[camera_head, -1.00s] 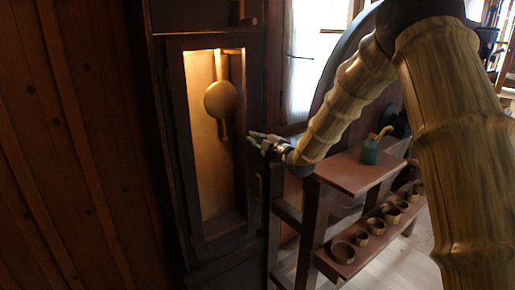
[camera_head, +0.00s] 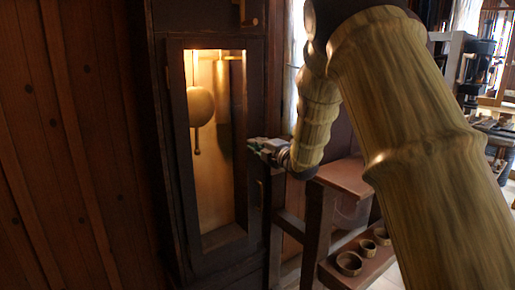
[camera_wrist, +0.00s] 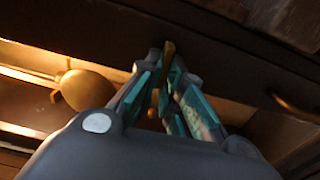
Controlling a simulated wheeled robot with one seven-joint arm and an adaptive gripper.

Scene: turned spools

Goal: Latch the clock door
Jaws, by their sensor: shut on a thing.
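The clock door (camera_head: 255,110) is a dark wooden frame around a tall glazed opening in the clock case. It looks closed or nearly so; I cannot tell whether it lies fully flush. My gripper (camera_head: 253,147) is at the door's right edge, about mid-height. In the wrist view my gripper (camera_wrist: 165,75) has its green-padded fingers shut on a small brass latch piece (camera_wrist: 168,52). The fingers hide most of the latch in the head view. A curved brass handle (camera_head: 260,192) sits lower on the door's right side, apart from the fingers.
A round pendulum (camera_head: 200,107) hangs inside the lit case. A red-brown bench (camera_head: 345,177) stands close right of the clock, below my arm, with turned wooden rings (camera_head: 349,263) on its lower shelf. A plank wall (camera_head: 70,150) is at left.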

